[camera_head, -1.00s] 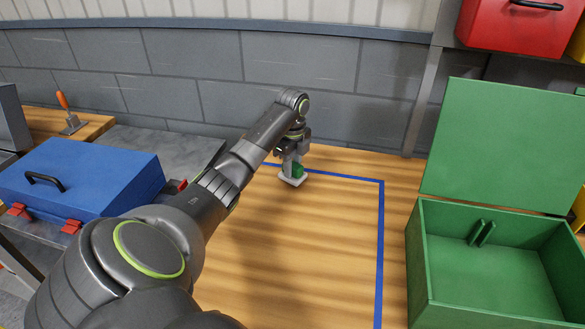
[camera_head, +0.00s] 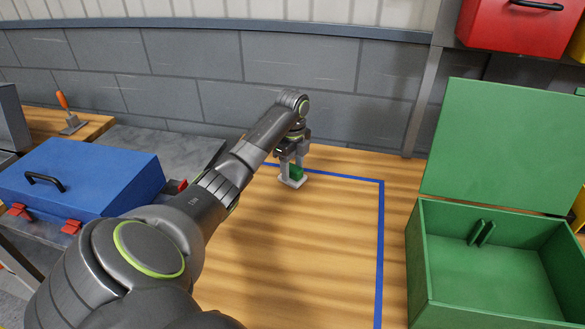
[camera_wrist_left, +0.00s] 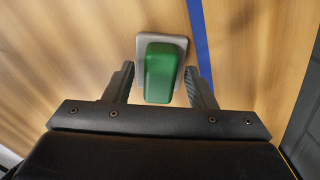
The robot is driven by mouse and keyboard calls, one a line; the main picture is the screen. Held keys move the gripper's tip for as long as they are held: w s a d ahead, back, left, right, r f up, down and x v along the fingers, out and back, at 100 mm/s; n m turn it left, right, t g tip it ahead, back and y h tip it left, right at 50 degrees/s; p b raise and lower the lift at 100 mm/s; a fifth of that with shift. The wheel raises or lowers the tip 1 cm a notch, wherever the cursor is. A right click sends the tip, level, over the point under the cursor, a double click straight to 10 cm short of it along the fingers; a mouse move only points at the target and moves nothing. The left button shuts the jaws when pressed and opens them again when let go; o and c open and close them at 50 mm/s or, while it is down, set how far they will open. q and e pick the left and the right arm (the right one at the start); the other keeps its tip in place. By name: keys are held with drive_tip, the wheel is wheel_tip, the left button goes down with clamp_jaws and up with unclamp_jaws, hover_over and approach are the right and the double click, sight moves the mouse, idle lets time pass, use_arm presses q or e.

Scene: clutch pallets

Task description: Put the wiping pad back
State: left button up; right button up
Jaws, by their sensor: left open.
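The wiping pad has a green grip block (camera_head: 297,171) on a pale grey base (camera_head: 291,182). It rests on the wooden table near the back blue line. My left gripper (camera_head: 292,160) is over it with its fingers open, one on each side of the block. In the left wrist view the green block (camera_wrist_left: 160,72) lies between the two fingertips (camera_wrist_left: 160,80), with gaps visible on both sides. The grey base (camera_wrist_left: 143,45) shows around its far end. My right gripper is not in view.
A blue line (camera_head: 381,240) frames an area of bare wooden table (camera_head: 310,250). An open green box (camera_head: 490,265) stands at the right. A closed blue case (camera_head: 90,175) sits at the left. An orange-handled tool (camera_head: 68,115) stands at the back left. A grey wall is behind.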

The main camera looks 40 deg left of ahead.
sight(293, 166)
use_arm(q)
wheel_tip(293, 166, up, 6)
drive_tip(key=shift+f+p, duration=0.2)
drive_tip(key=shift+p, duration=0.25)
wheel_tip(293, 166, up, 4)
drive_tip(key=p, duration=0.4)
wheel_tip(293, 166, up, 2)
drive_tip(key=shift+r+p, duration=0.1)
drive_tip(key=shift+p, duration=1.05)
